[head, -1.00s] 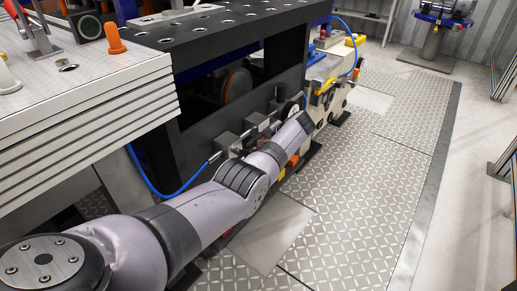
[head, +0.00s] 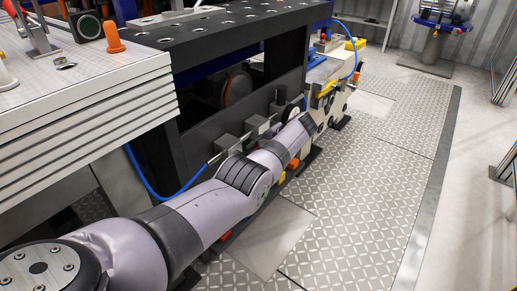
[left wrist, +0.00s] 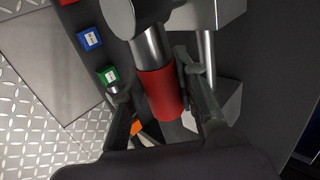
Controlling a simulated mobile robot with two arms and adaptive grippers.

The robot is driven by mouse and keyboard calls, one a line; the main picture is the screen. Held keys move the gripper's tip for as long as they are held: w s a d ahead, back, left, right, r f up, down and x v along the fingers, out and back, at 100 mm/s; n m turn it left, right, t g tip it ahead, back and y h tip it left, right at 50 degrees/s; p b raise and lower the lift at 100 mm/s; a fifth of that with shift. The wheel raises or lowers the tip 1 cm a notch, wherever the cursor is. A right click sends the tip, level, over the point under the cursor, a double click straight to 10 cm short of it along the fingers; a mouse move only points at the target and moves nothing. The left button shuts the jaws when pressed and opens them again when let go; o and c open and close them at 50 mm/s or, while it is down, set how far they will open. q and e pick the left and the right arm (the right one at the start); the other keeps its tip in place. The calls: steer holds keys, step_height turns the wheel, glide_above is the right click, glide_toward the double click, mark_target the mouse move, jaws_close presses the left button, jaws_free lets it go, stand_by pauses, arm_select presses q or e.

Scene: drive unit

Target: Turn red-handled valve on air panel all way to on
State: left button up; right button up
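The red valve handle (left wrist: 160,92) is a red sleeve on a grey metal rod in the left wrist view. My left gripper (left wrist: 153,72) has one dark finger on each side of this handle. A gap shows between the left finger and the red sleeve; the right finger is close against it or touching, I cannot tell which. The fingers look open around the handle. In the head view my left forearm reaches along the dark panel (head: 292,87) and hides the handle; the left fingers are not clear there. My right gripper is not in view.
Grey blocks (head: 228,142) and a blue hose (head: 160,193) are on the panel beside my arm. A blue label block (left wrist: 89,39) and a green one (left wrist: 107,76) are left of the handle. The tread-plate floor (head: 375,190) is clear at right.

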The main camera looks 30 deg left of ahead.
arm_select(q)
steer(key=o, duration=0.4)
steer(key=v, duration=1.2)
stand_by(0.3)
